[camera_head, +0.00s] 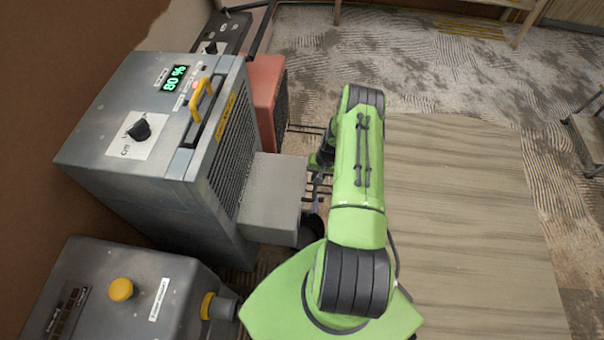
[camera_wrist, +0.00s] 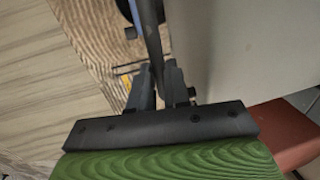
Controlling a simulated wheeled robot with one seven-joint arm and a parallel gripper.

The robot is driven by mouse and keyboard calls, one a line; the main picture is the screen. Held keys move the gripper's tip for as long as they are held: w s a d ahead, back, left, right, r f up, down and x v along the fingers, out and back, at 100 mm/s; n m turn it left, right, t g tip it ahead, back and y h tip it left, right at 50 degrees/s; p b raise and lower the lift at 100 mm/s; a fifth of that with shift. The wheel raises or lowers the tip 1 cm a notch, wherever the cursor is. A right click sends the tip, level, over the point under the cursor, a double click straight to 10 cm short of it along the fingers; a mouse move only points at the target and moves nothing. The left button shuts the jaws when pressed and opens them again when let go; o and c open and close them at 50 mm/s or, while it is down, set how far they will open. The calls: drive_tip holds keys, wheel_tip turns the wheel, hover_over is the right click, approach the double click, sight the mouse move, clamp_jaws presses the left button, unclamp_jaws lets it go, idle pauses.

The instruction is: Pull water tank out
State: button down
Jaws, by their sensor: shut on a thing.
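The water tank (camera_head: 272,190) is a plain grey box that sticks out of the front of a grey dehumidifier (camera_head: 190,150), below its slatted grille. In the wrist view the tank's smooth grey wall (camera_wrist: 235,45) fills the right side. My gripper (camera_head: 318,168) is beside the tank's outer face, partly hidden by my green arm. In the wrist view my gripper (camera_wrist: 157,80) is shut on a thin dark upright bar (camera_wrist: 151,45), which looks like the tank's handle. How the bar joins the tank is hidden.
A second grey machine (camera_head: 130,295) with a yellow knob stands at the lower left. A red unit (camera_head: 266,95) stands behind the dehumidifier. A wood-grained board (camera_head: 465,220) lies to the right of my arm. The patterned floor (camera_head: 410,60) beyond is mostly clear.

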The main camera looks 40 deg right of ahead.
drive_tip(key=shift+s+d, duration=0.5)
drive_tip(key=c, duration=1.1)
unclamp_jaws()
wheel_tip(320, 180, up, 16)
drive_tip(key=s+d+p, duration=0.2)
drive_tip(key=p, duration=0.2)
drive_tip(key=shift+f, duration=0.25)
